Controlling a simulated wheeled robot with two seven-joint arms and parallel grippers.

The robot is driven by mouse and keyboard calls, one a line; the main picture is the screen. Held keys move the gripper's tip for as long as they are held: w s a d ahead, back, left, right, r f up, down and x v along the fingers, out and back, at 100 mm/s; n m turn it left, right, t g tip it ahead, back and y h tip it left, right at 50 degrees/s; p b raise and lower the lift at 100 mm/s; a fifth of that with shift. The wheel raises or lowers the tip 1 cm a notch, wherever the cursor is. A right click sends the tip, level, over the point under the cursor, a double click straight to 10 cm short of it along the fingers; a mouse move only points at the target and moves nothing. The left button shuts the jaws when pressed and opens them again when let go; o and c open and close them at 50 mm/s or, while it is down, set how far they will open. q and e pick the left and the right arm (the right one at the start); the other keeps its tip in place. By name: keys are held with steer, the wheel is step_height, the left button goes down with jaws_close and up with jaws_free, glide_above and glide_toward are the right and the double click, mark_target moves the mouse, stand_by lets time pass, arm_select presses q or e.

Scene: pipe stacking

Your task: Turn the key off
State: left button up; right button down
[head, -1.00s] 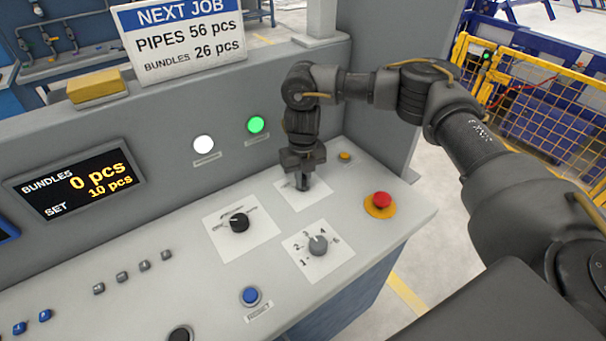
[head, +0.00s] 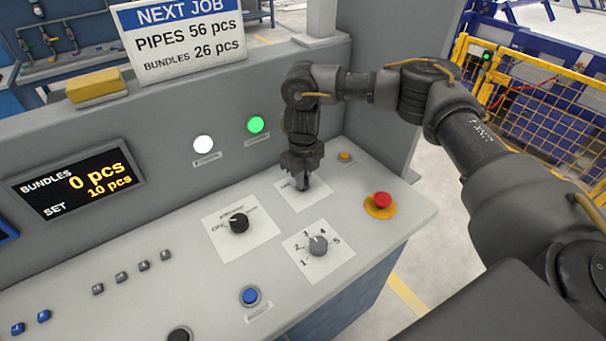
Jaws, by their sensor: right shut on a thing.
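My right gripper (head: 302,182) points down over a white label plate (head: 312,199) on the console, at the upper right of its sloped top. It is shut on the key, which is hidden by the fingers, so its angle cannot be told. The green lamp (head: 256,125) and the white lamp (head: 203,145) on the upright panel are lit. My left gripper is not in view.
Near the gripper are a black selector knob (head: 239,222), a grey numbered knob (head: 318,245), a red emergency button (head: 381,201) and a small yellow button (head: 345,156). A blue button (head: 250,296) is nearer. A display (head: 78,183) is at left.

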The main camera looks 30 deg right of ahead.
steer(key=n, duration=0.6)
steer(key=shift+b, duration=0.35)
steer(key=c, duration=1.3)
jaws_free()
step_height(320, 180, up, 7)
steer(key=p, duration=0.6)
steer(key=shift+p, duration=0.35)
